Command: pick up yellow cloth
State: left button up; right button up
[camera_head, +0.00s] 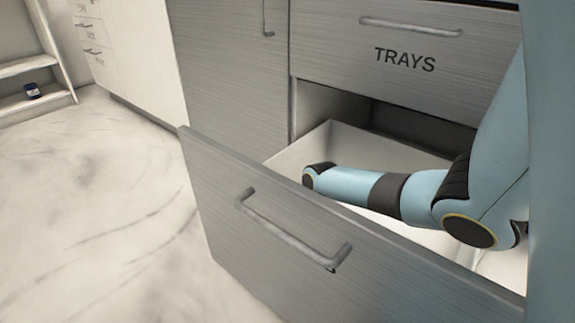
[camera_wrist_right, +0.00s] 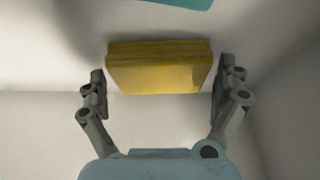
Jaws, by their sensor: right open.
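The yellow cloth (camera_wrist_right: 158,72) is a folded, layered block lying in the white drawer interior in the right wrist view. My right gripper (camera_wrist_right: 163,82) is open, with one finger on each side of the cloth. The gap to the cloth is small on both sides, and I cannot tell whether either finger touches it. In the head view my right arm reaches down into the open drawer (camera_head: 262,232), and the drawer front and arm hide the cloth and the right gripper. My left gripper is not in view.
A teal item (camera_wrist_right: 185,3) shows at the top edge of the wrist view, beyond the cloth. A closed drawer labelled TRAYS (camera_head: 405,58) is above the open one. Drawer walls surround the right gripper. The floor (camera_head: 90,200) at left is clear.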

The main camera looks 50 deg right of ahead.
jog(key=c, duration=0.6)
jog(key=shift+r, duration=0.15)
